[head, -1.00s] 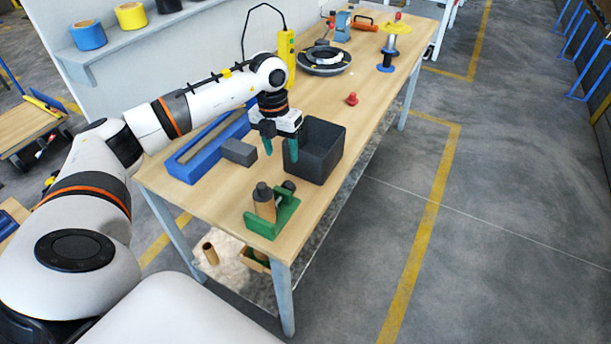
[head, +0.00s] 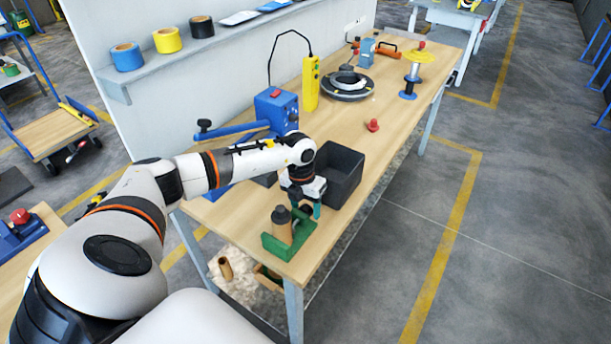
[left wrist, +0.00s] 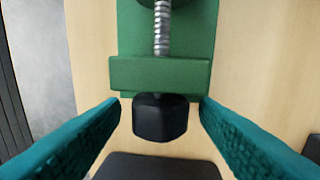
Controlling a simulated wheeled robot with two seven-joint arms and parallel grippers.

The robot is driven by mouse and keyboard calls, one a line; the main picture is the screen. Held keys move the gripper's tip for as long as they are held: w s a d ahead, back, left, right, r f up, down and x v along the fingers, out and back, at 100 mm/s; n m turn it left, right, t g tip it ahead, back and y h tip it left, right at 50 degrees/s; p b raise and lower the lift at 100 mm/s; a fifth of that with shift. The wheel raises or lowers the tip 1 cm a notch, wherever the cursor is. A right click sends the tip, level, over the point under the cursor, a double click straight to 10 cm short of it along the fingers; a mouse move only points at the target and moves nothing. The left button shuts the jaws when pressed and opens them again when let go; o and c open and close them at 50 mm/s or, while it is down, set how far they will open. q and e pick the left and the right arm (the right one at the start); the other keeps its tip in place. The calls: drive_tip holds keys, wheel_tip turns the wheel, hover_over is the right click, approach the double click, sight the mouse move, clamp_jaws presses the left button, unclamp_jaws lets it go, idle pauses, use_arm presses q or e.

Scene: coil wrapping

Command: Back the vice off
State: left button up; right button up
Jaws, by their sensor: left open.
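The green vice (head: 287,243) stands at the near end of the wooden bench, with a brown cylinder (head: 282,231) with a dark top upright in it. In the left wrist view the vice (left wrist: 160,74) shows its threaded screw (left wrist: 161,28) and a black knob (left wrist: 160,118) on the screw's end. My left gripper (head: 304,206) is open at the knob side of the vice. In the left wrist view its teal fingers (left wrist: 161,106) stand on either side of the knob, with gaps showing. My right gripper is not in view.
A dark open bin (head: 342,176) stands close behind my left gripper. A blue machine with a long lever (head: 276,110) and a yellow control box (head: 311,84) are farther back, along the wall. A red knob (head: 373,125) sits mid-bench. The bench's right strip is clear.

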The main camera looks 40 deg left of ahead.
use_arm(q)
drive_tip(key=c, duration=1)
drive_tip(key=shift+d+y, duration=0.3)
drive_tip(key=shift+y, duration=0.8)
drive_tip(key=shift+w+d+f+y+b, duration=0.1)
drive_tip(key=shift+y+b, duration=0.25)
drive_tip(key=shift+y, duration=0.45)
drive_tip(key=shift+g+y, duration=0.3)
drive_tip(key=o, duration=1)
